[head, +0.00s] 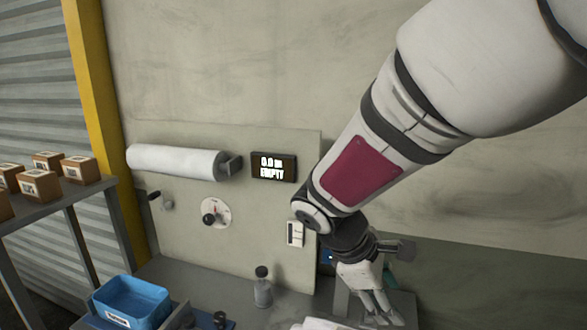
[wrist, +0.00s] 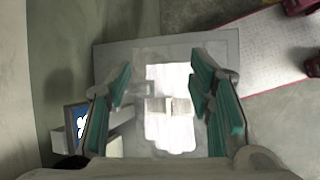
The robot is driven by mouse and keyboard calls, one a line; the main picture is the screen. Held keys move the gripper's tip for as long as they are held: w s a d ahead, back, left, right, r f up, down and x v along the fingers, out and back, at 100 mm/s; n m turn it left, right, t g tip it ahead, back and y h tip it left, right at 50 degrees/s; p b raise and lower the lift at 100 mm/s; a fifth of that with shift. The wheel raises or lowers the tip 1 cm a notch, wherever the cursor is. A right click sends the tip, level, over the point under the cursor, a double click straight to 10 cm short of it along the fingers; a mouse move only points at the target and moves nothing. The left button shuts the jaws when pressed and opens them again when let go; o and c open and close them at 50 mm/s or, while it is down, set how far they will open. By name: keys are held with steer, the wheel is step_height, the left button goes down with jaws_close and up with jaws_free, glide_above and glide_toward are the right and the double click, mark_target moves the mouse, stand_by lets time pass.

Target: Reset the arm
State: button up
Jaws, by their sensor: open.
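My arm reaches down from the upper right in the head view. My gripper (wrist: 163,100) is open in the wrist view, with its two teal-padded fingers wide apart and nothing between them. In the head view my gripper (head: 385,268) is partly hidden by the arm and a white hand shape. That white hand-shaped form (head: 362,283) has its fingers pointing down to the right. In the wrist view a bright white form (wrist: 170,128) lies beyond the fingers over a grey plate (wrist: 220,48). I cannot tell how far it is from the fingers.
A blue bin (head: 130,300) and a bottle (head: 262,290) stand on the bench. Small boxes (head: 80,169) sit on the left shelf. The upper wall is bare.

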steer(key=s+d+r+m+t+y+b, duration=0.1)
steer(key=s+r+m+t+y, duration=0.3)
steer(key=s+r+m, duration=0.6)
steer(key=s+d+m+y, duration=0.1)
steer(key=s+m+y, duration=0.1)
steer(key=s+m, duration=0.1)
steer(key=shift+d+t+y+b, duration=0.2)
steer(key=shift+t+y+b, duration=0.1)
steer(key=shift+b, duration=0.05)
